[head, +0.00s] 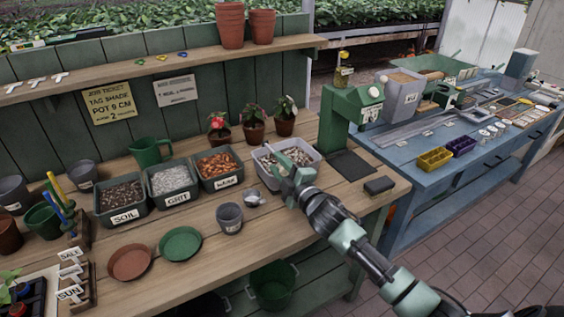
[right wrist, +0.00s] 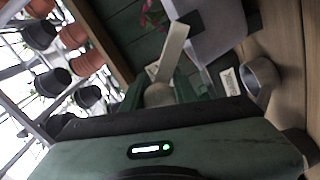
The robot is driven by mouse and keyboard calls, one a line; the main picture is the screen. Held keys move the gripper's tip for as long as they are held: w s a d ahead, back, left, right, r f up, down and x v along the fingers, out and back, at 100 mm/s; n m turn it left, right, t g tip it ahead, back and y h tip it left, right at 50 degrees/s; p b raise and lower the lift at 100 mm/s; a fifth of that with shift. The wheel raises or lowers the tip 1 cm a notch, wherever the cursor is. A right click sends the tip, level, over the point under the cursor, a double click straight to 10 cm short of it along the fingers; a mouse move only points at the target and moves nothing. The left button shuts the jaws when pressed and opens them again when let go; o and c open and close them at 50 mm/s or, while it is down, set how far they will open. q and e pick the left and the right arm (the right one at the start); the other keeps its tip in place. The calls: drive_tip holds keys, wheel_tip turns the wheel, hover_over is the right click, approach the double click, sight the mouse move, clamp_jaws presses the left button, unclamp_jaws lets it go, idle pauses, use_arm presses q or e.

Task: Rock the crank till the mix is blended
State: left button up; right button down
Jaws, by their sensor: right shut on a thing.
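The mixing tub (head: 312,160) is pale grey and stands on the wooden bench, holding a speckled light and dark mix (head: 291,157). My right gripper (head: 297,176) is at its near edge, shut on what looks like the crank (head: 276,155), a pale bar reaching over the mix. In the right wrist view the pale bar (right wrist: 174,50) rises beside the grey tub wall (right wrist: 215,30). The gripper hides the point of grip and part of the tub. My left gripper is not in view.
Labelled bins of soil (head: 121,195), grit (head: 171,180) and orange-brown bark stand left of the tub. A metal scoop (head: 253,197) and grey cup (head: 229,217) are close by. A green machine (head: 345,118) stands to the right. The bench front is partly clear.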

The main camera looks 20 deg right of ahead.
drive_tip(key=n, duration=0.2)
drive_tip(key=shift+a+f+n, duration=0.1)
drive_tip(key=shift+f+n, duration=0.2)
drive_tip(key=shift+f, duration=0.1)
drive_tip(key=shift+w+r, duration=0.1)
drive_tip(key=shift+r, duration=0.05)
drive_tip(key=c, duration=1.2)
unclamp_jaws()
drive_tip(key=shift+o, duration=0.5)
drive_tip(key=shift+f, duration=0.2)
drive_tip(key=shift+s+b, duration=0.3)
drive_tip(key=shift+s, duration=0.1)
drive_tip(key=s, duration=0.4)
drive_tip(key=s+b, duration=0.1)
drive_tip(key=s, duration=0.2)
drive_tip(key=shift+s+d, duration=0.1)
drive_tip(key=shift+d, duration=0.25)
